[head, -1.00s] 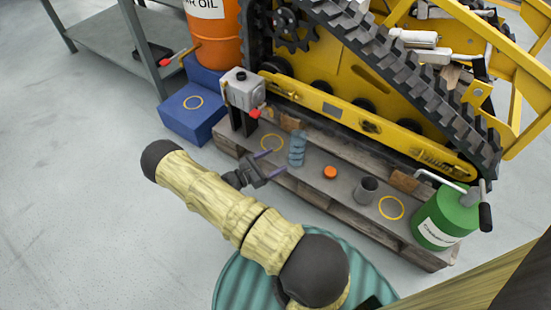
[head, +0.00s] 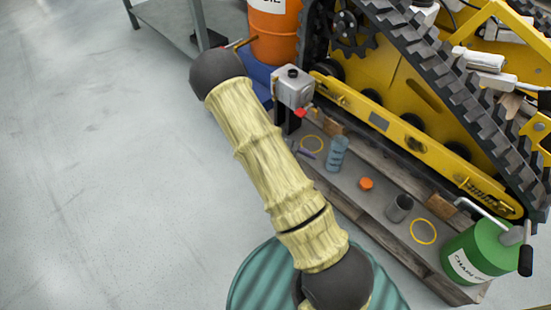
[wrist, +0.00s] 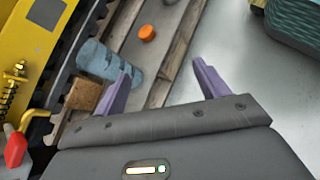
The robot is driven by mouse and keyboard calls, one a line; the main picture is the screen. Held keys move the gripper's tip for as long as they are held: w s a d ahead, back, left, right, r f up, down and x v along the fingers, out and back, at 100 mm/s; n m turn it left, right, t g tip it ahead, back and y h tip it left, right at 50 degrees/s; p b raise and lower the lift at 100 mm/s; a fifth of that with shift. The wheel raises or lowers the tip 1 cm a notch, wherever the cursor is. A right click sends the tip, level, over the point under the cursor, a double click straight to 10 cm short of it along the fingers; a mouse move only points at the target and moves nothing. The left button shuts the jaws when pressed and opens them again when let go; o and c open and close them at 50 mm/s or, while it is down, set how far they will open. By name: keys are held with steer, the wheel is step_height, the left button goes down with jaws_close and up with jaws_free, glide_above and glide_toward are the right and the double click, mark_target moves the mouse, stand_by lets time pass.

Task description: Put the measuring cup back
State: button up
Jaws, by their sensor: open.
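A grey cup (head: 399,208), which looks like the measuring cup, stands upright on the wooden pallet (head: 388,240), beside a yellow ring mark (head: 423,232). It is not visible in the wrist view. My gripper (wrist: 162,68) is open, with nothing between its purple fingers. In the head view my arm mostly hides it; a bit of purple finger shows near the pallet's left end.
An orange cap (head: 366,183) sits between the ribbed thing and the cup. Another yellow ring (head: 312,144) is at the pallet's left. A green can (head: 478,252), yellow tracked carrier (head: 400,85), grey box with red tap (head: 293,87) and orange drum (head: 273,30) surround it. Floor at left is clear.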

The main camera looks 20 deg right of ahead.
steer(key=s+a+r+m+t+y, duration=0.3)
steer(key=a+r+m+y, duration=0.2)
steer(key=r, duration=0.4)
steer(key=s+a+r+m+t+y, duration=0.3)
steer(key=a+r, duration=0.4)
steer(key=r, duration=0.3)
steer(key=shift+s+a+m+t+y, duration=0.4)
steer(key=shift+m+t+y, duration=0.45)
steer(key=shift+y, duration=0.25)
steer(key=shift+w, duration=0.1)
